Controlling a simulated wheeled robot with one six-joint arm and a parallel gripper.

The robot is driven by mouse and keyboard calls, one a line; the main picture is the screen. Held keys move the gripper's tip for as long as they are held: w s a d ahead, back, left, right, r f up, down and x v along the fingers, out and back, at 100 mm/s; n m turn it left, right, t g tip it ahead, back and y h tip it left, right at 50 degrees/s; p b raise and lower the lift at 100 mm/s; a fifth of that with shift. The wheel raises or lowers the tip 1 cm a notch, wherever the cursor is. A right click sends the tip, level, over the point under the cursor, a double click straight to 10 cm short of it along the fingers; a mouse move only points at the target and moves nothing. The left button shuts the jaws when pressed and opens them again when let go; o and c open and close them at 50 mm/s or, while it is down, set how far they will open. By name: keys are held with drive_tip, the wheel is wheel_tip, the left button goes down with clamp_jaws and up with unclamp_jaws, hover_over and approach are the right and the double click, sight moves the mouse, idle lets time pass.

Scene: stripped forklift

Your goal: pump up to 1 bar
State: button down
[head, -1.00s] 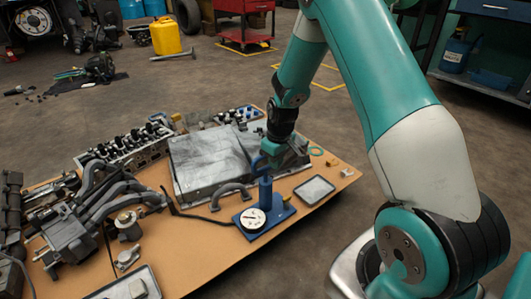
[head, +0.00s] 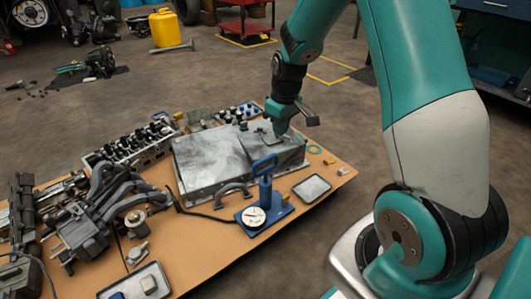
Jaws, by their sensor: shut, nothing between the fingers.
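The blue hand pump (head: 266,188) stands upright on its blue base near the front edge of the tan workbench top. Its loop handle is on top of the column, with some shaft showing below it. The round white pressure gauge (head: 253,216) sits on the base, left of the column. Its needle is too small to read for certain. A black hose (head: 204,214) runs from the base to the left.
A large grey metal case (head: 208,160) lies behind the pump. A shallow tray (head: 311,188) is to its right, and a grey curved handle (head: 233,188) lies to its left. Engine parts (head: 86,222) crowd the bench's left side.

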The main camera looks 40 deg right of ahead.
drive_tip(key=shift+s+r, duration=0.1)
drive_tip(key=shift+r, duration=1)
idle(1.2)
drive_tip(key=s+a+r+n+y, duration=0.1)
drive_tip(key=s+a+r, duration=0.35)
drive_tip(key=a, duration=0.25)
drive_tip(key=s+a+r+n+y, duration=0.1)
drive_tip(key=s+a+r, duration=0.2)
drive_tip(key=a+r, duration=0.35)
drive_tip(key=s+a+r+n+g+y+p, duration=0.1)
drive_tip(key=s+a+r, duration=0.1)
drive_tip(key=s+a, duration=0.5)
drive_tip(key=s+a+r+n+y, duration=0.1)
drive_tip(key=s+a+r, duration=0.25)
drive_tip(key=s, duration=0.55)
wheel_tip(320, 180, up, 38)
drive_tip(key=a+p, duration=0.1)
drive_tip(key=p, duration=3.7)
drive_tip(key=shift+s+f, duration=0.25)
